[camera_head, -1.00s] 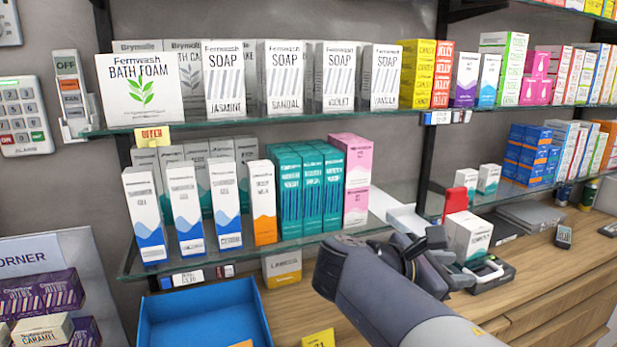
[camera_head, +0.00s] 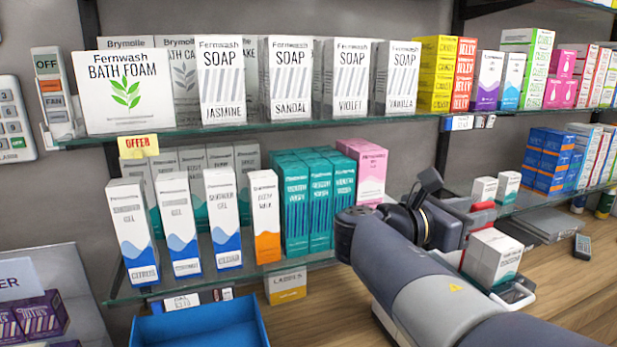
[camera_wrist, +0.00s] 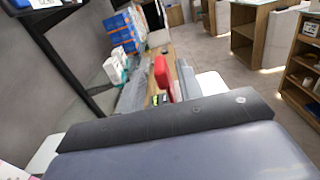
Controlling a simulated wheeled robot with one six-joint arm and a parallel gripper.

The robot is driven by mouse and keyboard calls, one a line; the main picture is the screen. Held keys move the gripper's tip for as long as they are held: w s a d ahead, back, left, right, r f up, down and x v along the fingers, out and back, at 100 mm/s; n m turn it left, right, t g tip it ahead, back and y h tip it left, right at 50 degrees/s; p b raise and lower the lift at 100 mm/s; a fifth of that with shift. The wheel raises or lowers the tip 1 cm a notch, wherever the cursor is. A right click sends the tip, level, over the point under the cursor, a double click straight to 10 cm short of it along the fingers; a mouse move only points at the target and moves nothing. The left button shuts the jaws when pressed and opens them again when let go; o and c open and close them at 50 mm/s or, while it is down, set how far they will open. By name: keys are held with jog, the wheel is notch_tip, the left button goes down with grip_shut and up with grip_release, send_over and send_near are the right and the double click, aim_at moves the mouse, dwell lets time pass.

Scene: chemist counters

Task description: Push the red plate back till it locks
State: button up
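My gripper (camera_head: 428,186) is at the end of my arm, left of the red plate in the head view. A dark grey part of mine fills the bottom of the wrist view.
The glass shelf (camera_head: 300,258) with several soap and gel cartons runs close behind and left of my arm. A blue tray (camera_head: 205,325) is at lower left. A grey flat case (camera_head: 540,224) and a dark handset (camera_head: 582,247) lie on the wooden counter (camera_head: 575,285), which has free room at right.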

aim_at(486, 204)
jog(key=x, duration=0.3)
jog(key=shift+d, duration=0.35)
jog(key=shift+w+d+p, duration=0.3)
jog(key=shift+w+p, duration=0.15)
jog(key=shift+w, duration=0.2)
